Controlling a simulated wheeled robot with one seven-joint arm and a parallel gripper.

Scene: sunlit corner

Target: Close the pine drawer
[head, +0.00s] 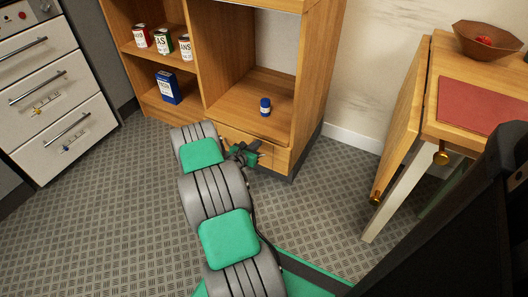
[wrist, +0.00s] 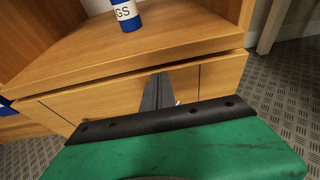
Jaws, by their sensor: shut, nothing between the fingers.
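The pine drawer (head: 278,158) is at the bottom of the wooden shelf unit, under the right-hand compartment. Its front (wrist: 100,100) also shows in the wrist view, with a dark gap along its top edge below the shelf board. It looks near flush; I cannot tell exactly how far out it stands. My gripper (head: 252,153) is at the drawer front, partly hidden by my arm in the head view. In the wrist view its fingers (wrist: 160,78) are together, empty, and point at the drawer front. Whether they touch it is unclear.
A blue jar (head: 265,106) stands on the shelf above the drawer. Cans (head: 163,41) and a blue box (head: 168,87) sit in the left compartments. A wooden table (head: 448,75) with a bowl (head: 487,40) is at right, white drawers (head: 52,83) at left. Open floor (head: 110,215) lies between.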

